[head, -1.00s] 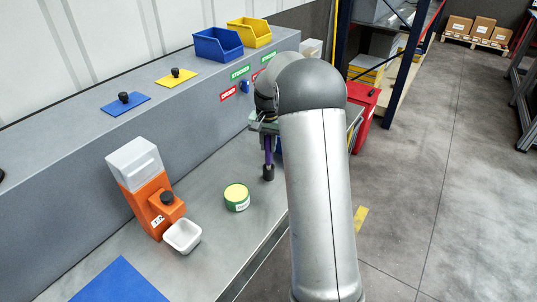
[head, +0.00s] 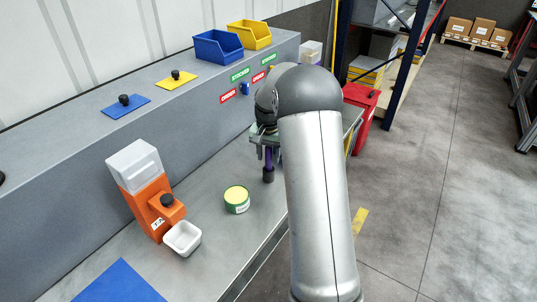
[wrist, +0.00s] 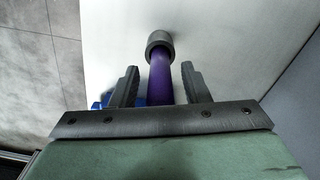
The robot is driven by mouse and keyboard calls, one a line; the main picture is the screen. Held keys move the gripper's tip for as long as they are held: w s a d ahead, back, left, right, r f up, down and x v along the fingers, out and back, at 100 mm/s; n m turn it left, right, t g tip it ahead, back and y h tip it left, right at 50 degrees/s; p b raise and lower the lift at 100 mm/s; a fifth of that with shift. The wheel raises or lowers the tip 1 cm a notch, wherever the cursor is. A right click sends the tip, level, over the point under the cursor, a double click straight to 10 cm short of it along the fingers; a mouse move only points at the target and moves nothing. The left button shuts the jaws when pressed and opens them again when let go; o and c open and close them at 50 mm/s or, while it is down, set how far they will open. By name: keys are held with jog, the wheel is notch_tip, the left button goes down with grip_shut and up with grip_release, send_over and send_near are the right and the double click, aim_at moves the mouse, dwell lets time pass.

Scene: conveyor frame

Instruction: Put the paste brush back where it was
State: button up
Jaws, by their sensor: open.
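The paste brush (head: 268,173) has a purple handle and a dark grey end. In the head view it is upright over the grey bench, dark end down; I cannot tell whether that end touches the bench. In the wrist view the purple handle (wrist: 161,78) runs between the two fingers of my gripper (wrist: 160,88), with a gap on each side. My gripper is open around the handle. In the head view my gripper (head: 265,140) is partly hidden by my arm. A green tin with a yellow top (head: 237,198) stands on the bench, left of and nearer than the brush.
An orange dispenser (head: 158,205) with a white bowl (head: 182,238) stands to the left. A blue mat (head: 118,283) lies at the front. Blue (head: 213,47) and yellow (head: 250,34) bins sit on the upper ledge. Part of a blue object (wrist: 104,101) shows beside the left finger.

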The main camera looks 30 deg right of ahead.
notch_tip(320, 180, up, 12)
jog(key=shift+a+r+b, duration=0.1)
jog(key=shift+b, duration=0.6)
jog(key=s+a+r+n, duration=0.2)
jog(key=s+a+n, duration=0.2)
jog(key=s+a, duration=0.9)
jog(key=s+a+f+n, duration=0.2)
jog(key=s+f, duration=0.1)
jog(key=s, duration=0.7)
jog(key=s+a+f+n, duration=0.2)
jog(key=s+f, duration=0.1)
jog(key=s, duration=0.7)
jog(key=shift+s+f, duration=0.25)
jog(key=shift+s, duration=0.05)
